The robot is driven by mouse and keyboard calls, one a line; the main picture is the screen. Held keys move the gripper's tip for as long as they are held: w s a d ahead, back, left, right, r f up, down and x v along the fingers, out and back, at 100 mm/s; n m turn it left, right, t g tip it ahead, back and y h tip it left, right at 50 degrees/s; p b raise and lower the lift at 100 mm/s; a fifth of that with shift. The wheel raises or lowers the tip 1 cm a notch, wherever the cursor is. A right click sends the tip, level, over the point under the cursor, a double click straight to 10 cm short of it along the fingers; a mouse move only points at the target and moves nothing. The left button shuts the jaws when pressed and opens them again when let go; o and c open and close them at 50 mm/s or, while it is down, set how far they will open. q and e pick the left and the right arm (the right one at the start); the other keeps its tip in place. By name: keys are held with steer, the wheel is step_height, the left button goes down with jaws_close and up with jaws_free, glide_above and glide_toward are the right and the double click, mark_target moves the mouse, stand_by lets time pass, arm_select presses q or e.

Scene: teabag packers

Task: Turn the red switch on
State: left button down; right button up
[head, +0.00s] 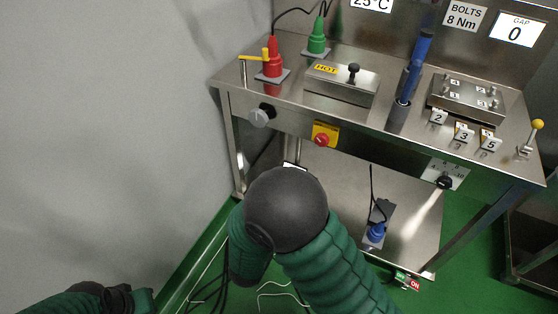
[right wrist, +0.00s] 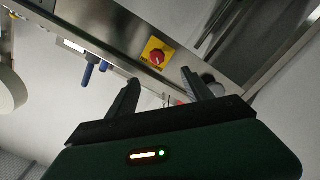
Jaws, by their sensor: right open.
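The red switch (head: 321,139) is a round red knob on a yellow plate, on the front edge of the steel bench. In the right wrist view the red knob (right wrist: 157,57) shows above and beyond the fingers. My right gripper (right wrist: 160,84) is open, with nothing between its fingers, and apart from the knob. In the head view my right arm hides that gripper. Part of my left arm shows at the bottom left, but its fingers are not visible.
The steel bench top (head: 400,135) carries a red plug (head: 272,62), a green plug (head: 317,40) and a "HOT" box (head: 335,88). A grey knob (head: 261,117) sits left of the switch, a black dial (head: 445,182) to the right. A blue plug (head: 375,233) is on the lower shelf.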

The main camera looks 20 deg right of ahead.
mark_target(320, 142)
steer(key=b+x, duration=0.1)
steer(key=x, duration=0.4)
steer(key=b+x, duration=0.2)
steer(key=x, duration=0.4)
steer(key=b+x, duration=0.2)
steer(key=x, duration=0.3)
steer(key=shift+w+d+r, duration=0.1)
steer(key=shift+d+r, duration=0.25)
steer(key=shift+d, duration=0.1)
arm_select(q)
steer(key=x, duration=0.2)
steer(key=s+x, duration=0.1)
steer(key=x, duration=0.2)
steer(key=shift+s+d+f, duration=0.1)
steer(key=shift+d+f, duration=0.1)
arm_select(e)
steer(key=shift+r, duration=0.1)
steer(key=shift+a, duration=0.1)
steer(key=shift+c, duration=0.3)
jaws_close()
